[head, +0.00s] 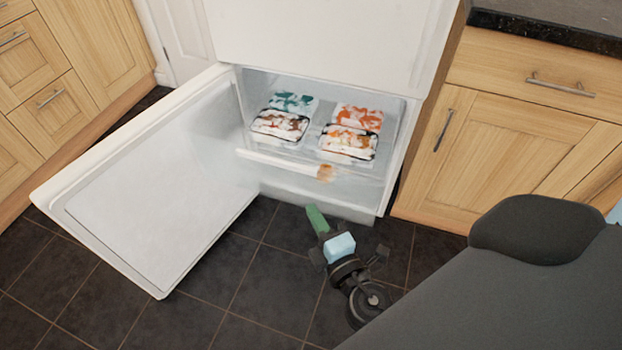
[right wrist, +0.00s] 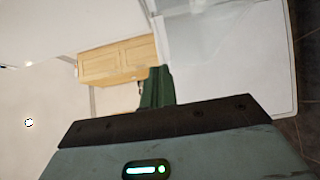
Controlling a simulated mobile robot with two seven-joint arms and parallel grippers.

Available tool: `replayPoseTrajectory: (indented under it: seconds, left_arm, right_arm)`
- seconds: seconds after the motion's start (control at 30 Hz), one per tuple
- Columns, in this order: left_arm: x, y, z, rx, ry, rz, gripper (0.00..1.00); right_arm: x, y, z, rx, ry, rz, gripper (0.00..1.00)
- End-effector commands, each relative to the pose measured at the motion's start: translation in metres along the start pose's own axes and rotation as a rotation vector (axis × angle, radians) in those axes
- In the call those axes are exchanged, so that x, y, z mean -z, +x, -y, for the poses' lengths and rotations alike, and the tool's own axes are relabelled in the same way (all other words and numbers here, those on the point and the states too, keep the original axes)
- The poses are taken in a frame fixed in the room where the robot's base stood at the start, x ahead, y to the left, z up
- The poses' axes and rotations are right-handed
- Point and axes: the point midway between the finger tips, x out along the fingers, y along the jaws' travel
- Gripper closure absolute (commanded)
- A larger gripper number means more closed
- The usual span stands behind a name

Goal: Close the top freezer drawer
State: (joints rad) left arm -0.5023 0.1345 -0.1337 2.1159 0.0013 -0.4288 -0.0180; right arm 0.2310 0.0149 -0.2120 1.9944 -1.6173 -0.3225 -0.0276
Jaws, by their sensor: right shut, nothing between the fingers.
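The freezer compartment (head: 395,150) is open. Its top drawer (head: 270,160) shows inside with a pale front edge and a small tan mark at the right. Several frozen packages lie in the drawer, two with green and dark printing on the left and two orange ones (head: 358,118) on the right. The drawer appears to stand partly out; how far is hard to tell. My right gripper (head: 317,218) is shut and empty, its green fingers just below and in front of the drawer, apparently apart from it. Its fingers also show in the right wrist view (right wrist: 157,87). My left gripper is out of view.
The freezer door (head: 150,185) is swung wide open to the left, also seen in the right wrist view (right wrist: 228,60). Wooden cabinets (head: 510,125) stand close on the right and others on the far left (head: 60,70). The dark tiled floor (head: 240,285) in front is clear.

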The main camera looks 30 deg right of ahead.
Motion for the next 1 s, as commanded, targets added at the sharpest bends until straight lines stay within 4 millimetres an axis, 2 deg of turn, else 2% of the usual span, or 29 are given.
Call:
replayPoseTrajectory:
  seconds: [0.03,0.3,0.4,0.63,1.0]
  left_arm:
    - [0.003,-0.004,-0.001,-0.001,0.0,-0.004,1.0]
    - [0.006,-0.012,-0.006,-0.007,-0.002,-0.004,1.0]
    - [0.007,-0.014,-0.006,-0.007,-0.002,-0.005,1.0]
    - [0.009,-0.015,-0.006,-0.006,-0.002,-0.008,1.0]
    - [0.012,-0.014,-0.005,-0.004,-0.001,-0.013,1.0]
  right_arm:
    - [0.0,0.011,-0.004,-0.004,0.001,0.001,1.0]
    - [0.0,0.06,-0.003,-0.002,0.0,0.001,1.0]
    - [-0.013,0.069,-0.002,-0.001,-0.002,0.001,1.0]
    - [-0.026,0.082,0.0,0.0,-0.001,-0.001,1.0]
    - [-0.029,0.084,0.0,0.001,0.0,0.0,1.0]
